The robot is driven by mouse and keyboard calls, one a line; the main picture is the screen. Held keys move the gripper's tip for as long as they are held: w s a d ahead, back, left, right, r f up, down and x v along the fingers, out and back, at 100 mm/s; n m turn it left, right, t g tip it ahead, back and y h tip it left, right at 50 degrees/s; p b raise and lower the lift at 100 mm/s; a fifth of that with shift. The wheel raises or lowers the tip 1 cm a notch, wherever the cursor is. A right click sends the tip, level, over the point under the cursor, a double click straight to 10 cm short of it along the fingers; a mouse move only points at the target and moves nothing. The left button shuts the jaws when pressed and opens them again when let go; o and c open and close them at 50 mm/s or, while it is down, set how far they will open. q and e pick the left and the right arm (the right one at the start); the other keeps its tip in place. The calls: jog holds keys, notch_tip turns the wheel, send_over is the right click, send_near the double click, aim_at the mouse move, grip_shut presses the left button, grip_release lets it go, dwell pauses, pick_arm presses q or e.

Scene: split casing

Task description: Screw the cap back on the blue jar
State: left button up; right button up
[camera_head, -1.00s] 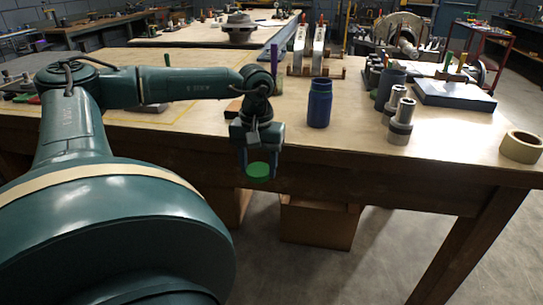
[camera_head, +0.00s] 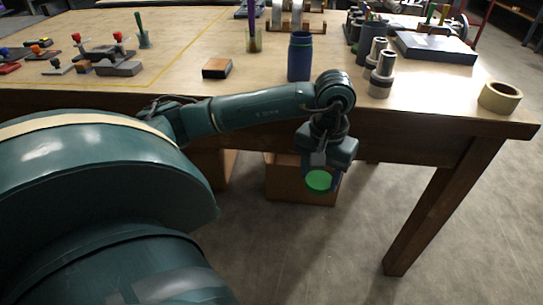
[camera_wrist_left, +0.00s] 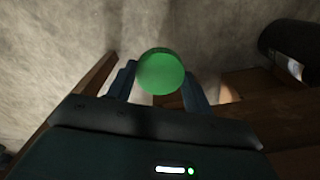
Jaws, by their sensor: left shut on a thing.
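The blue jar (camera_head: 299,58) stands upright near the front edge of the wooden table, with no cap on its top. My left gripper (camera_head: 320,178) is in front of the table, below the level of its top and slightly right of the jar in the head view. It is shut on a round green cap (camera_head: 318,181), apart from the jar. In the left wrist view the cap (camera_wrist_left: 161,72) sits between the two fingers of my left gripper (camera_wrist_left: 160,80). My right gripper is in neither view.
Grey metal cylinders (camera_head: 381,78) and a tape roll (camera_head: 499,97) stand right of the jar. The table's front edge (camera_head: 430,118) is between gripper and jar. A cardboard box (camera_head: 285,183) is on the floor beneath.

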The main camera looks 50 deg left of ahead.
pick_arm(q)
jog(key=w+d+r+m, duration=0.2)
jog(key=d+r, duration=0.1)
jog(key=d, duration=0.5)
jog(key=shift+r+m, duration=0.2)
jog(key=shift+m, duration=0.2)
